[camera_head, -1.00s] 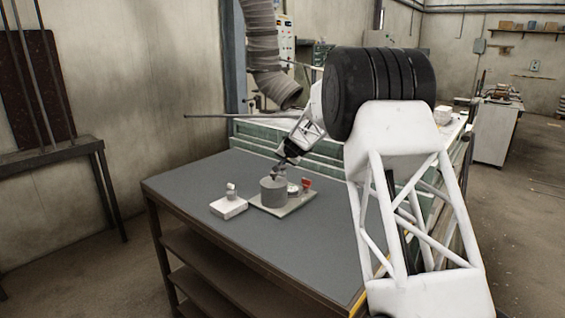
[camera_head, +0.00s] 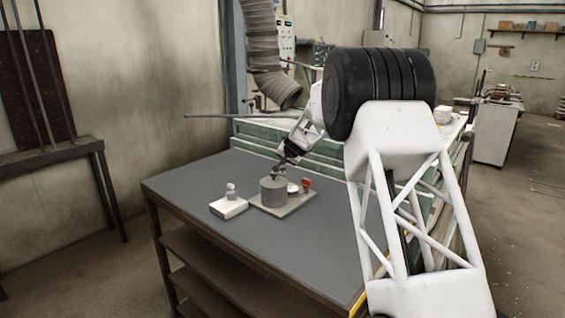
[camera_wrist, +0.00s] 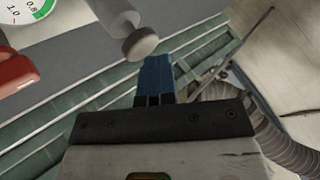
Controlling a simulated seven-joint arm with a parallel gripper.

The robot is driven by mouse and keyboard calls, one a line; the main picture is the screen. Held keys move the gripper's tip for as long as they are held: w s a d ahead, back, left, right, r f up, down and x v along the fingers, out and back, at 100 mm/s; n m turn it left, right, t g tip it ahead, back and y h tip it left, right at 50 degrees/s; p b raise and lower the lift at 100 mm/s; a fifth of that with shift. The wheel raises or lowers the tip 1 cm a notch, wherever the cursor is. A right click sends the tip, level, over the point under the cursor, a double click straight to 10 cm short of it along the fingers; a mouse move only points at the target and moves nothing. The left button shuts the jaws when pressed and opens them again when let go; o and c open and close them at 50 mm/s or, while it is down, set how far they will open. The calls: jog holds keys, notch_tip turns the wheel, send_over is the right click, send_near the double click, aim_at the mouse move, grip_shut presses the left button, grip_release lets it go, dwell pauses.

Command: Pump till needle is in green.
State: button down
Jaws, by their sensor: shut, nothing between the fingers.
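A grey cylindrical pump body (camera_head: 272,191) stands on a flat base plate (camera_head: 284,209) on the table. A small white gauge (camera_head: 292,188) and a red part (camera_head: 307,183) sit just right of it. In the wrist view, part of the gauge (camera_wrist: 33,12) shows a green band near 0.8 and 1.0; its needle cannot be made out. The red part (camera_wrist: 14,73) shows at the left edge. A grey rod with a round knob (camera_wrist: 141,43) lies just beyond my gripper's blue fingertips (camera_wrist: 155,73). My gripper (camera_head: 278,173) is shut and empty above the cylinder; contact with the knob is unclear.
A white block with a small knob (camera_head: 229,207) sits left of the base plate. The grey table (camera_head: 210,180) is otherwise largely clear. A green cabinet (camera_head: 330,171) stands behind it, and a ribbed hose (camera_head: 265,50) hangs above.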

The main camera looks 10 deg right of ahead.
aim_at(284, 166)
jog(key=f, duration=0.2)
jog(key=shift+s+f, duration=0.2)
jog(key=shift+f, duration=0.15)
jog(key=shift+r, duration=2.35)
jog(key=shift+w+r, duration=0.1)
jog(key=shift+r, duration=0.05)
notch_tip(284, 166, up, 5)
jog(key=shift+r, duration=0.1)
